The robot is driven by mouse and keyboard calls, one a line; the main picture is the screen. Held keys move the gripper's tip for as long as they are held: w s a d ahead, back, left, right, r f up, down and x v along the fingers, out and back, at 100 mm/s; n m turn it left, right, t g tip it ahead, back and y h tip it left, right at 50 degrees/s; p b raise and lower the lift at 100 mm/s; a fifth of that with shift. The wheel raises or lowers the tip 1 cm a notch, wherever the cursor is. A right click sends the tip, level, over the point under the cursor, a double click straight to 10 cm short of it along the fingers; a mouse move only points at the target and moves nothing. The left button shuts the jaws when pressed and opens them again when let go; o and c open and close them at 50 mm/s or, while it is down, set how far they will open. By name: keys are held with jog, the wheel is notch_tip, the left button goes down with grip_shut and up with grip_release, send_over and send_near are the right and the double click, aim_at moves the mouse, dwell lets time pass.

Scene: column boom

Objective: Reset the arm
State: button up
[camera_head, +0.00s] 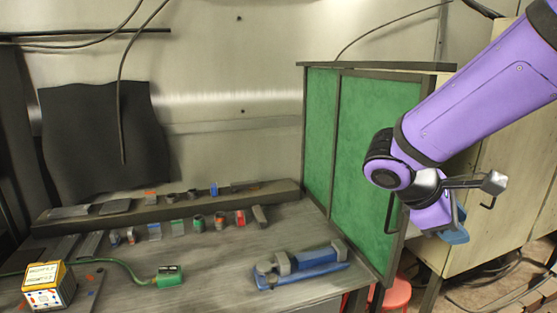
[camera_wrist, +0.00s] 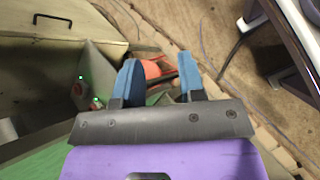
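My purple arm reaches in from the upper right in the head view. My gripper (camera_head: 455,232) hangs at its end, to the right of the green partition and apart from the workbench (camera_head: 210,265). In the wrist view, the two blue fingers of my gripper (camera_wrist: 160,85) are spread apart with a gap between them. Nothing is held in the gap; a red stool (camera_wrist: 160,68) shows beyond it, lower down. The fingertips are partly hidden in the head view.
The green partition (camera_head: 365,160) stands at the bench's right end. A blue clamp-like tool (camera_head: 300,267), a green-hosed tool (camera_head: 168,276) and a yellow-and-white box (camera_head: 47,285) lie on the bench. A beige cabinet (camera_head: 480,240) stands behind my gripper. Cables lie on the floor at right.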

jog(key=s+r+m+t+y, duration=0.5)
jog(key=s+r+m+y, duration=0.2)
jog(key=s+m+y, duration=0.2)
jog(key=shift+s+r+m+t+y, duration=0.3)
jog(key=shift+s+m, duration=0.9)
jog(key=shift+a, duration=0.15)
